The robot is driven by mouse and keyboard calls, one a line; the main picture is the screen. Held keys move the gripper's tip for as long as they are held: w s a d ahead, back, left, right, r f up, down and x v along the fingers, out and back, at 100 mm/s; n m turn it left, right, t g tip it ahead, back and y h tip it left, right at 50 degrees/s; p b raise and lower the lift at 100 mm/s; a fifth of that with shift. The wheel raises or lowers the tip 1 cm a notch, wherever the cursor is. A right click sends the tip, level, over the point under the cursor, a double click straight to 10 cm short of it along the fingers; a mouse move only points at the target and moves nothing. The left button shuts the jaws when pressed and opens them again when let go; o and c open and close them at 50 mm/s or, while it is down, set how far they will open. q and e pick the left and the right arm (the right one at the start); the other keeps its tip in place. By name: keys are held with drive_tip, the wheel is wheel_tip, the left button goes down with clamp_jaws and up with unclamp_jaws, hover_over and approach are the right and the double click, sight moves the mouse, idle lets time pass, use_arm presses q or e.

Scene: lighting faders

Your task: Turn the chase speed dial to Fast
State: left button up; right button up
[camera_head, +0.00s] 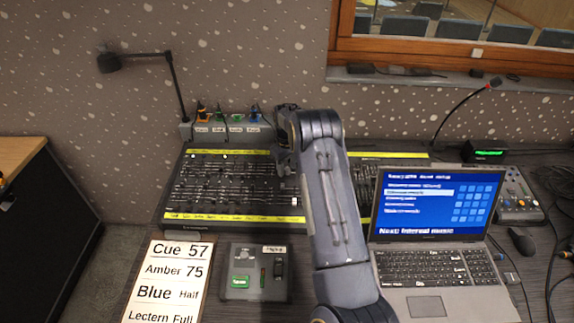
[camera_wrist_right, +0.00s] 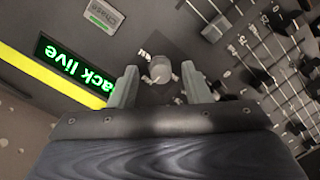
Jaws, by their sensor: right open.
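The dial (camera_wrist_right: 160,70), a small light-grey knob on a dark panel, shows in the right wrist view between my right gripper's fingertips (camera_wrist_right: 160,82). The fingers are open, one on each side, with a gap to the knob. A label by the dial is only partly readable, so its setting cannot be told. In the head view my right gripper (camera_head: 284,140) is over the desk's upper middle, and my arm hides the dial. My left gripper is not in view.
A fader board (camera_head: 215,185) lies left of my arm; faders (camera_wrist_right: 270,70) also show close by in the wrist view. A green-lit display (camera_wrist_right: 72,68) is beside the dial. A laptop (camera_head: 437,205) stands right, a lamp (camera_head: 175,85) behind left, a cue card (camera_head: 165,285) in front.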

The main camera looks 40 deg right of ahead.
drive_tip(key=shift+c, duration=0.2)
clamp_jaws()
